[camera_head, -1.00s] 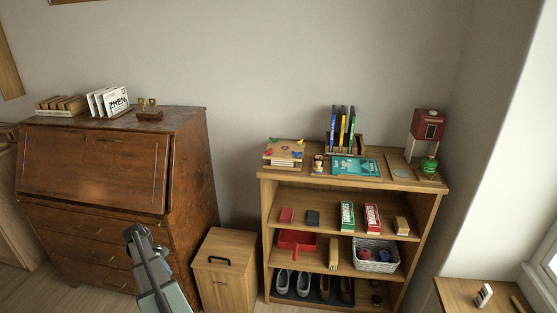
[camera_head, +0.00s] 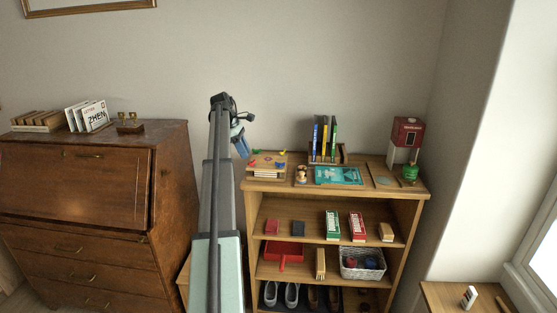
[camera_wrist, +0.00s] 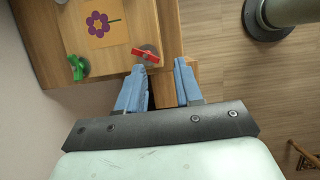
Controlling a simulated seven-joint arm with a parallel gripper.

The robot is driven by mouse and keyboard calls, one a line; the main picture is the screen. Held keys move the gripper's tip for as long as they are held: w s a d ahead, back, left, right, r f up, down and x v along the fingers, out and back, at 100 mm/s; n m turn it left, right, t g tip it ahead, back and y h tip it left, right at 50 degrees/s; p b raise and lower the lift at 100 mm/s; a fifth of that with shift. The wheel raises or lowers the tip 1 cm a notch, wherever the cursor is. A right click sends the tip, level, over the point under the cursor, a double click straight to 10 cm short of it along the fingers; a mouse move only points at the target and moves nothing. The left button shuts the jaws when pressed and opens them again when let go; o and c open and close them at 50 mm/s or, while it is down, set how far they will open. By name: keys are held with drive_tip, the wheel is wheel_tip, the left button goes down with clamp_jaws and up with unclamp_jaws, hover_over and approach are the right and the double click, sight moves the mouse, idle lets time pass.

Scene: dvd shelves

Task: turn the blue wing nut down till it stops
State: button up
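The wooden flower press (camera_head: 266,172) lies on the left end of the shelf top, with small coloured wing nuts at its corners. The blue wing nut (camera_head: 281,165) seems to be at its front right corner; it is very small here and I do not make it out in the wrist view. The wrist view shows the press board (camera_wrist: 115,50) with a red wing nut (camera_wrist: 146,54) and a green wing nut (camera_wrist: 77,66). My gripper (camera_wrist: 158,66) is open and empty, above the press's left edge by the red wing nut. It also shows in the head view (camera_head: 242,152), pointing down.
Right of the press stand a small figure (camera_head: 301,174), a teal book (camera_head: 338,176), upright coloured cases (camera_head: 324,140) and a red-and-white box (camera_head: 405,140). The wall is close behind.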

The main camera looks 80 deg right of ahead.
drive_tip(key=s+d+r, duration=0.2)
drive_tip(key=s+r, duration=0.6)
approach(280, 164)
drive_tip(key=x, duration=0.7)
drive_tip(key=shift+s+d+f, duration=0.2)
drive_tip(key=shift+s+f, duration=0.05)
clamp_jaws()
